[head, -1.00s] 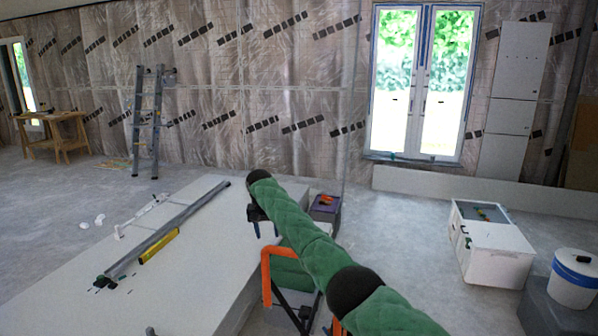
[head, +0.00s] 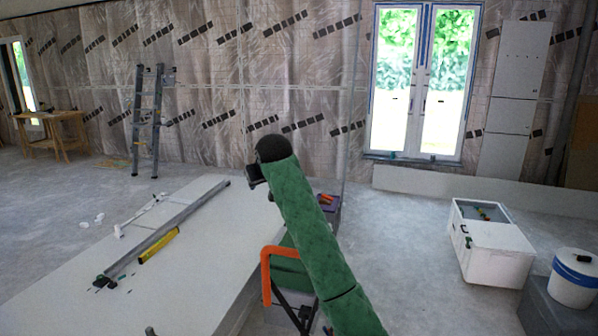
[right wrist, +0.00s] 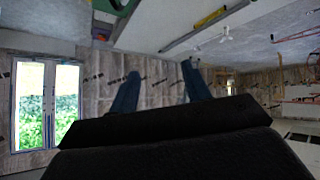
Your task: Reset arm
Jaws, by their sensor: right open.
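My right arm, in a green sleeve, rises from the bottom of the head view. Its dark gripper body (head: 254,178) shows at the upper end, left of the sleeve, above the far end of the white panel (head: 80,290); its fingers are hard to make out there. In the right wrist view two blue fingers of my right gripper (right wrist: 160,84) stand wide apart with nothing between them. That view is upside down, with the floor at the top. My left gripper is in neither view.
A metal rail (head: 168,238) and a yellow level (head: 159,246) lie on the panel. An orange-framed stand (head: 266,278) is beside it, partly behind my arm. A white box (head: 492,250) and a bucket (head: 573,283) are right. A ladder (head: 148,120) leans behind.

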